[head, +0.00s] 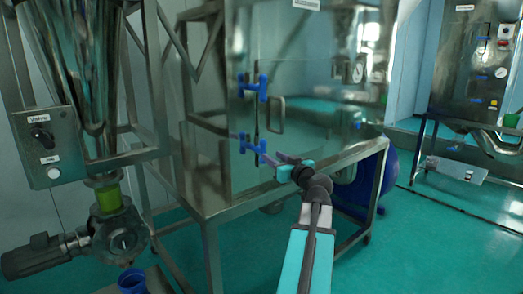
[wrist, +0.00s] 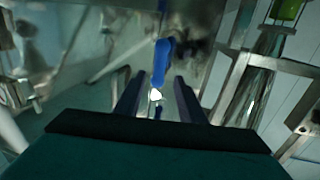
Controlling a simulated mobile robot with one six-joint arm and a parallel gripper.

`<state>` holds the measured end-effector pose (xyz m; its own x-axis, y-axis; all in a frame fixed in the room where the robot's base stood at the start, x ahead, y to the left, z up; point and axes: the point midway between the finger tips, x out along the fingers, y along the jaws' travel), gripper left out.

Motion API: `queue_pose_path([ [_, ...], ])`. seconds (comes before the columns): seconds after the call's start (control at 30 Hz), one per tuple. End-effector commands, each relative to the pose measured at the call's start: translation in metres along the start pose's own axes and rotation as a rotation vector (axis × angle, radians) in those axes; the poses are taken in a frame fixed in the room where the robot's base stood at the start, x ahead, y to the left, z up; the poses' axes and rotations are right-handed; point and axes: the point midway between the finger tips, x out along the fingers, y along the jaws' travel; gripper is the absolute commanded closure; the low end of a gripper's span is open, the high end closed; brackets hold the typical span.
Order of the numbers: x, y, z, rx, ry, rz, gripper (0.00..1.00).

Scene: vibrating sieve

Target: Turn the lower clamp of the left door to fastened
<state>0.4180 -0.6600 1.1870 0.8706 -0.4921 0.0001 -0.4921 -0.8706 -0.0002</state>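The lower clamp (head: 253,146) is a blue fitting on the seam at the front of the steel cabinet (head: 225,150). The matching upper clamp (head: 250,87) sits above it. My gripper (head: 272,160) is just right of and slightly below the lower clamp in the head view, its fingers pointing towards it. In the wrist view, the two dark fingers (wrist: 157,92) are apart. A blue lever (wrist: 162,62) shows ahead, in the gap between them, with a pale spot at its near end. I cannot tell whether either finger touches it.
A steel door handle (head: 276,115) stands out right of the seam. A control box (head: 49,147) and a motor-driven valve (head: 115,236) are at the left. A blue drum (head: 385,182) is behind the cabinet frame. Green floor (head: 440,240) is clear at the right.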

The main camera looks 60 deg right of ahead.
Motion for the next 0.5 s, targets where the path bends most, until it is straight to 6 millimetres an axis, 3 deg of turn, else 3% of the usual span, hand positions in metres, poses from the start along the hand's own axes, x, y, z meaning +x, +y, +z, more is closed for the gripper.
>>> queue_pose_path([
  [0.5, 0.069, 0.001, -0.002, 0.001, -0.001, -0.001, 0.64],
])
